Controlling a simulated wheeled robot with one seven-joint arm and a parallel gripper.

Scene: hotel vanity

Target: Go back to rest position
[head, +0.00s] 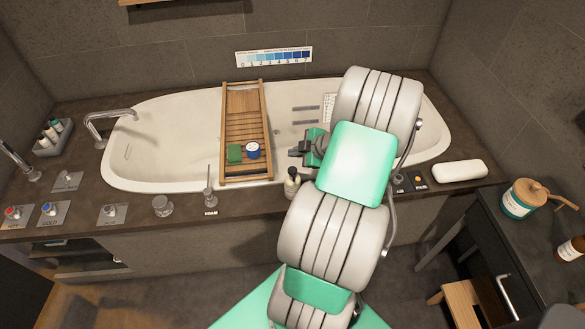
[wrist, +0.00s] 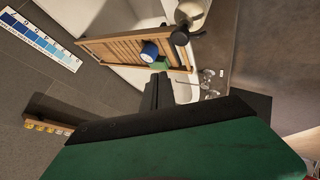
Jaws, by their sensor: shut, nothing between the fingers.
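My gripper (head: 299,152) shows in the head view at the left end of my arm, over the right half of the bathtub, just right of the wooden bath tray. In the wrist view my gripper (wrist: 157,92) has its dark fingers together, with nothing between them. My white and green arm reaches up from the bottom of the head view and hides part of the tub and its front ledge.
The wooden tray (head: 230,110) spans the tub (head: 180,120), carrying a green block (head: 234,153) and a blue tin (head: 253,150). A small bottle (head: 292,183) stands on the front ledge close to my arm. A dark vanity (head: 480,225) with a teal-labelled jar (head: 518,203) stands right.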

